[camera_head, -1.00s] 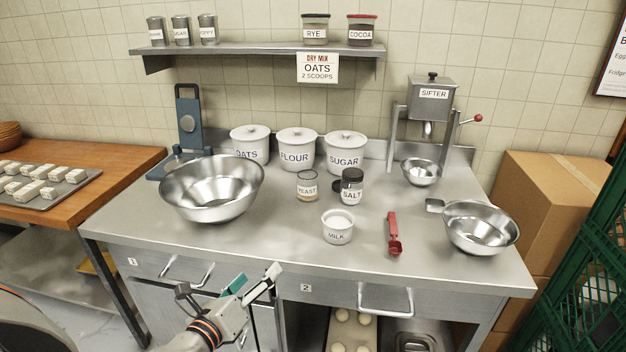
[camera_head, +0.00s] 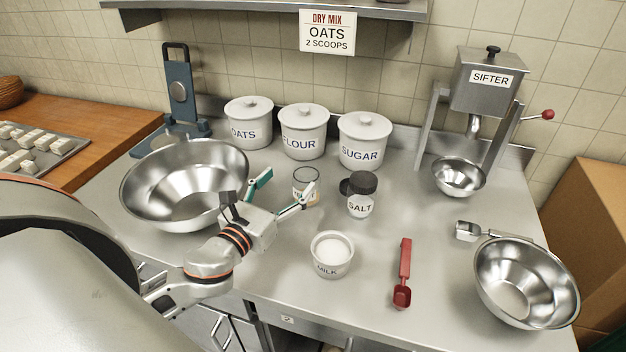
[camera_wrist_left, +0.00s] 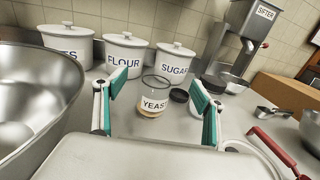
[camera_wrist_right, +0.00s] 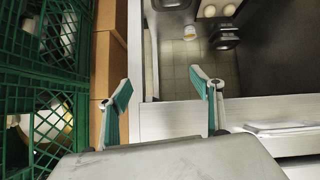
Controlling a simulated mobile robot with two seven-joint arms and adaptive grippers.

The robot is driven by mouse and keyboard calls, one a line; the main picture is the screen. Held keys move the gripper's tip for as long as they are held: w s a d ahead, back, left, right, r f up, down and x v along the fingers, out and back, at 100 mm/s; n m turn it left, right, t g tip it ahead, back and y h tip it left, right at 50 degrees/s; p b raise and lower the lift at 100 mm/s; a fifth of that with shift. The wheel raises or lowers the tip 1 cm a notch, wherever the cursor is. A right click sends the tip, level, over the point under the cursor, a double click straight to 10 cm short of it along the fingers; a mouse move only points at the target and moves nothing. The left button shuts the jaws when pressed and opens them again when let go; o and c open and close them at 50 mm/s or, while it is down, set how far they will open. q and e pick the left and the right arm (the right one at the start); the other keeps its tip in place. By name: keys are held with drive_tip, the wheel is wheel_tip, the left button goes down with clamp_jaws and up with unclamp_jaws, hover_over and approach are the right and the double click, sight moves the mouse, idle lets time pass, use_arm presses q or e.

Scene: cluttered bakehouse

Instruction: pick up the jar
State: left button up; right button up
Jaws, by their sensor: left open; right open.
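The small glass yeast jar (camera_head: 306,176) stands on the steel counter, partly hidden behind a finger of my left gripper. My left gripper (camera_head: 281,191) is open and empty, in front of and to the left of the jar. In the left wrist view the yeast jar (camera_wrist_left: 153,104) stands upright between the open fingers, a little beyond them. The salt jar (camera_head: 360,206), with dark lids by it, stands just right of the yeast jar. My right gripper (camera_wrist_right: 161,88) is open and empty, seen only in the right wrist view, near the counter front and green crates.
A large steel bowl (camera_head: 150,190) stands close left of my left gripper. The milk cup (camera_head: 332,268) and red scoop (camera_head: 405,262) are at the front. White canisters (camera_head: 303,145) stand behind. Green crates (camera_wrist_right: 50,120) lie left in the right wrist view.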

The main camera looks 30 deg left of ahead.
sight(300, 193)
use_arm(q)
drive_tip(key=f, duration=0.1)
drive_tip(key=f+b, duration=0.1)
drive_tip(key=f, duration=0.3)
drive_tip(key=shift+s+f+b, duration=0.2)
drive_tip(key=shift+s+b, duration=0.1)
drive_tip(key=shift+b, duration=0.1)
wheel_tip(300, 193, down, 3)
drive_tip(key=shift+w+r+b, duration=0.1)
drive_tip(key=shift+r+b, duration=0.1)
drive_tip(key=shift+b, duration=0.35)
drive_tip(key=shift+w+r+p, duration=0.35)
drive_tip(key=shift+w+r, duration=0.05)
drive_tip(key=shift+w, duration=0.1)
drive_tip(key=shift+w+f, duration=0.1)
drive_tip(key=shift+w, duration=0.4)
drive_tip(key=w, duration=0.4)
drive_tip(key=shift+w+a+p, duration=0.2)
drive_tip(key=shift+p, duration=0.2)
drive_tip(key=shift+w, duration=0.6)
use_arm(e)
drive_tip(key=shift+w+a+r, duration=0.15)
drive_tip(key=shift+w+a, duration=0.1)
drive_tip(key=shift+a, duration=0.1)
use_arm(q)
drive_tip(key=c, duration=1.2)
use_arm(e)
drive_tip(key=shift+a, duration=0.2)
